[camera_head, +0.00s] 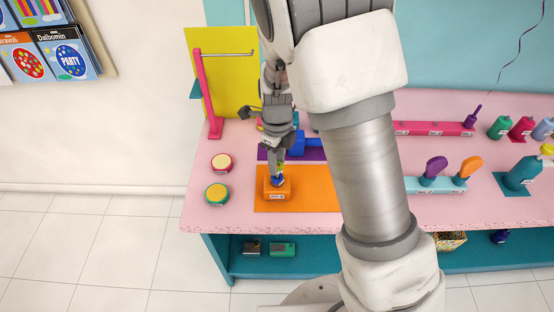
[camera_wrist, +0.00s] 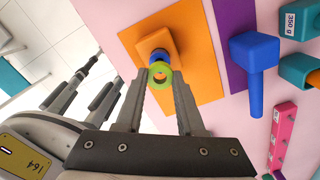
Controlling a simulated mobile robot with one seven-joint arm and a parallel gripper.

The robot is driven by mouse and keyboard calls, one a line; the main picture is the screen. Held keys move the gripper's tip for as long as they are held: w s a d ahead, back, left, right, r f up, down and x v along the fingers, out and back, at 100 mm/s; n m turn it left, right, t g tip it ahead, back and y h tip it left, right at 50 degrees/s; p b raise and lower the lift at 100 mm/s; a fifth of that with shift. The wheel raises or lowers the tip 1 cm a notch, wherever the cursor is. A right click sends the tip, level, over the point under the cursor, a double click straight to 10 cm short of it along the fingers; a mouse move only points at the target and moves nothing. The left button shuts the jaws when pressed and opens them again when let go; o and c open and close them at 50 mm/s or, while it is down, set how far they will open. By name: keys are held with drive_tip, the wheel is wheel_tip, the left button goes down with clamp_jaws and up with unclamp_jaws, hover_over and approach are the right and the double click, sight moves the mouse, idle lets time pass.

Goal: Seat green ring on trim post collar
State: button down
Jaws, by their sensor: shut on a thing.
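A green ring (camera_wrist: 153,76) sits between the fingertips of my gripper (camera_wrist: 160,77) in the wrist view, and my gripper is shut on it. Just behind the ring, a blue part (camera_wrist: 158,54) shows on an orange block (camera_wrist: 152,43), which appears to be the trim post. The ring overlaps the blue part in this view; I cannot tell whether they touch. In the head view, my gripper (camera_head: 279,172) points down over the orange block (camera_head: 279,194) with its white label. The blue part shows there at the fingertips, and the ring is too small to make out.
The block stands on an orange mat (camera_head: 320,201). A blue piece (camera_head: 299,143) stands behind it on a purple mat (camera_head: 312,155). Two round tins (camera_head: 221,163) (camera_head: 217,194) lie to the left. A pink stand (camera_head: 204,90) rises at the back left. My arm hides the table's middle.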

drive_tip(key=shift+f+b, duration=0.9)
drive_tip(key=shift+f, duration=0.8)
drive_tip(key=shift+c, duration=2.2)
unclamp_jaws()
wheel_tip(320, 180, up, 18)
drive_tip(key=p, duration=0.1)
drive_tip(key=shift+f, duration=0.25)
